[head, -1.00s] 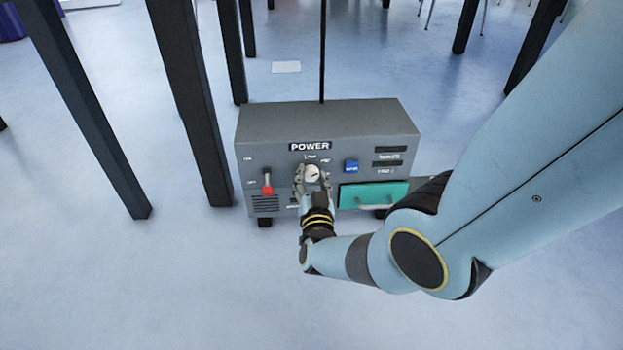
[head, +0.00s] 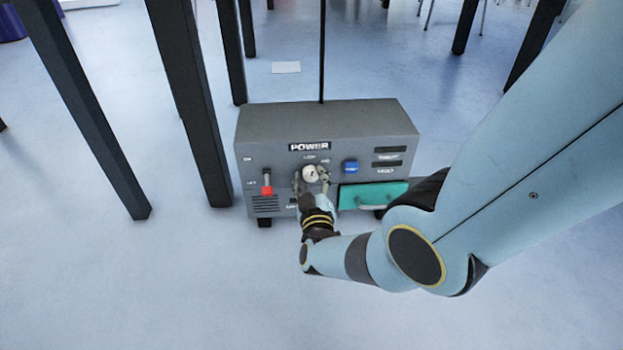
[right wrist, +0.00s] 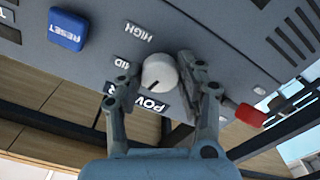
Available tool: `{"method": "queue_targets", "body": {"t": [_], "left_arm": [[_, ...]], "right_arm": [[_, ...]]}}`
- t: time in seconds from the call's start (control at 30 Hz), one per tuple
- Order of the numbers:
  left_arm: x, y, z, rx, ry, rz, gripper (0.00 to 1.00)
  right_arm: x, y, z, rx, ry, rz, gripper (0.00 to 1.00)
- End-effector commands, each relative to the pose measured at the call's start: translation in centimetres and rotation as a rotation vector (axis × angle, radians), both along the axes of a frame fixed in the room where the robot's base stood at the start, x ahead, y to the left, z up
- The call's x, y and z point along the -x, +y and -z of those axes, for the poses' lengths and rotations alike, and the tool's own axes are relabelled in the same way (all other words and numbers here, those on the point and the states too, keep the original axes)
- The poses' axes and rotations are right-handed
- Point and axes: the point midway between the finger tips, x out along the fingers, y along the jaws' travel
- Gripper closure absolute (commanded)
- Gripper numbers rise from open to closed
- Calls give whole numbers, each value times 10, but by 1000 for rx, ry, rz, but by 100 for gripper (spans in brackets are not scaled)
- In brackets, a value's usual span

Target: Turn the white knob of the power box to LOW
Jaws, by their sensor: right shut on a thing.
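The grey power box (head: 325,122) stands on the floor in the head view, its front facing me. Its round white knob (head: 310,174) sits below the POWER sign, with small labels around it. In the right wrist view the knob (right wrist: 160,72) is between the two fingers of my right gripper (right wrist: 158,82), which is shut on it. HIGH and MID labels show beside the knob there; a small dark mark shows near its lower edge, toward the POWER sign. My right gripper (head: 311,180) also reaches the knob from below in the head view. My left gripper is not in view.
A red-handled lever (head: 267,188) is left of the knob. A blue reset button (head: 350,166) and a teal drawer (head: 373,196) are to its right. Dark posts (head: 188,110) stand left of the box. The floor in front is clear.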

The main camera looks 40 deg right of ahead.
Motion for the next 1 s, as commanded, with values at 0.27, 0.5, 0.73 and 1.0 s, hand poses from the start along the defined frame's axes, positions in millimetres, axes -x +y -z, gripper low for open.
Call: {"method": "queue_targets", "body": {"t": [0.27,0.5,0.73,1.0], "left_arm": [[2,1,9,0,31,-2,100],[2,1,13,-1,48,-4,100],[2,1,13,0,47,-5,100],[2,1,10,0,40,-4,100]], "right_arm": [[0,0,1,138,87,-1,95],[1,0,1,196,122,-1,95],[1,0,1,209,131,-1,95],[1,0,1,208,131,-1,95]]}}
